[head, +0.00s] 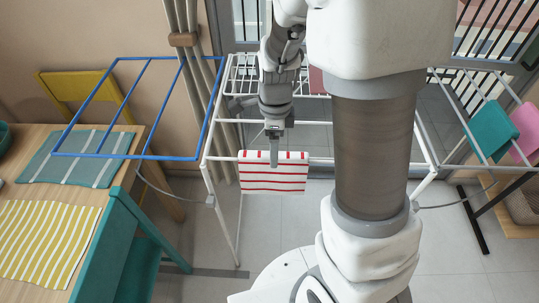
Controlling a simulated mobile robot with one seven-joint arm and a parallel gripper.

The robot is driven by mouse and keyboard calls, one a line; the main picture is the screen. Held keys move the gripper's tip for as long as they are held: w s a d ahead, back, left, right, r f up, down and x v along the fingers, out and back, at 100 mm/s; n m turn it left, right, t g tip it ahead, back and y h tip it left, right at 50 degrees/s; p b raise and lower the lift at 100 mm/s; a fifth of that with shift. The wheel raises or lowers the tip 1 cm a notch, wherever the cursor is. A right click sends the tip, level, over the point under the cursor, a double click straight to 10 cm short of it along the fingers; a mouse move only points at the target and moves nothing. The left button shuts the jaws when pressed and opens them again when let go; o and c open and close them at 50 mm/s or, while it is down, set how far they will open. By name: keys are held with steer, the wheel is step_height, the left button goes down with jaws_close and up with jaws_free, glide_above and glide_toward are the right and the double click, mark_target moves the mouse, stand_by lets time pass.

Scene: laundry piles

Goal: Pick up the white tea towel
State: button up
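A white tea towel with red stripes (290,180) hangs over the near rail of the white drying rack (205,150). Any finger behind the towel is hidden, so I cannot tell whether the gripper is shut on the cloth.
A blue wing frame (128,157) extends left, over a wooden table (110,190) with a teal striped cloth (75,158) and a yellow striped cloth (42,235). A teal chair (128,225) stands nearby. Teal (490,130) and pink (527,132) cloths hang on the right wing.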

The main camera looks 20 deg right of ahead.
mark_target(273, 171)
step_height(273, 171, down, 7)
steer(key=shift+r+b, duration=0.2)
steer(key=shift+b, duration=0.15)
jaws_close()
stand_by(0.4)
